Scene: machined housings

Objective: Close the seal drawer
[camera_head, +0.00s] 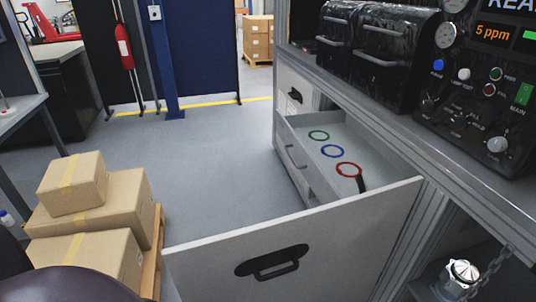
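The seal drawer (387,158) stands open, pulled out to the left from under the bench on the right. Its light grey front (293,158) has a bar handle and faces left. Inside lie a green ring (319,135), a blue ring (332,151) and a red ring (349,169). A small dark piece (361,184) shows beside the red ring; I cannot tell what it is. A white panel (345,240) with a black handle (272,262) stands out in front of the drawer and hides its near part. Neither of my grippers is in view.
Cardboard boxes (118,213) are stacked on a pallet at the left. The bench top (395,125) carries black cases (393,55) and a control panel (490,85). A metal fitting with a chain (462,276) is at lower right. The floor (215,165) left of the drawer is clear.

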